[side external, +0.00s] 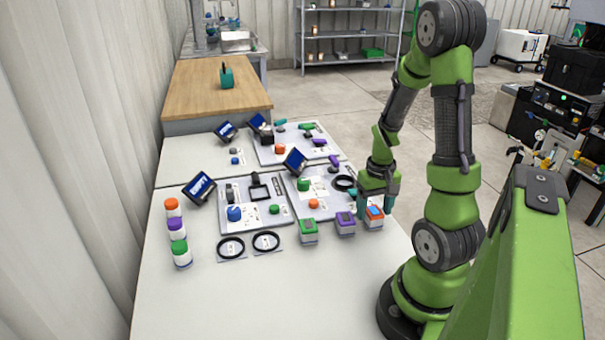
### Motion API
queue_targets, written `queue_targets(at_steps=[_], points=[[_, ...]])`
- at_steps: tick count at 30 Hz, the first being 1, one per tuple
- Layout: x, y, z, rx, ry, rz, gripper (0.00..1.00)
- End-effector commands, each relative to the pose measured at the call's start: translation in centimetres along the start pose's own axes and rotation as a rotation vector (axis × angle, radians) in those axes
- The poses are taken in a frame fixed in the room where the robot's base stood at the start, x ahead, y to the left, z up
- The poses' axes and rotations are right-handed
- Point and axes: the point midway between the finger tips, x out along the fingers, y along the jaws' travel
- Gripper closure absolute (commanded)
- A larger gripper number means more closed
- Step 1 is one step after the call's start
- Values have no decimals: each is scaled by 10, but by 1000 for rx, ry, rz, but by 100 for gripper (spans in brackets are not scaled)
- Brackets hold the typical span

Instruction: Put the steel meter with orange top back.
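The steel meter with orange top (375,217) is a small boxy block at the right end of a row near the table's right edge. My gripper (375,206) points down right at it, with teal fingers apart at the left and right of its top. Whether the fingers touch the meter or stand clear of it is too small to tell. The meter appears to be at table level. A purple-topped meter (345,224) stands just left of it, and a green-topped meter (308,231) stands further left.
Grey boards (254,217) with coloured knobs, black parts and small screens lie behind the row. Two black rings (231,247) lie on cards at left. Jars with orange, purple and green lids (181,254) stand at far left. The front of the white table (260,305) is clear.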

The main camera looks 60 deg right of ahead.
Motion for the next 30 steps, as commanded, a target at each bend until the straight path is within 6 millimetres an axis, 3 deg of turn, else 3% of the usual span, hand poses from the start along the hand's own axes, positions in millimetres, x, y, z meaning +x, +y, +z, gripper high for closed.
queue_targets(at_steps=[8, 18, 26, 28, 30], points=[[-13, 0, -1, 0, 5, -1, 32], [-84, 0, -2, -1, 9, 0, 32], [-119, 0, 0, 0, 2, -1, 32], [-124, -6, 0, -10, 14, -6, 32], [-133, -25, 1, -41, 52, -27, 32]])
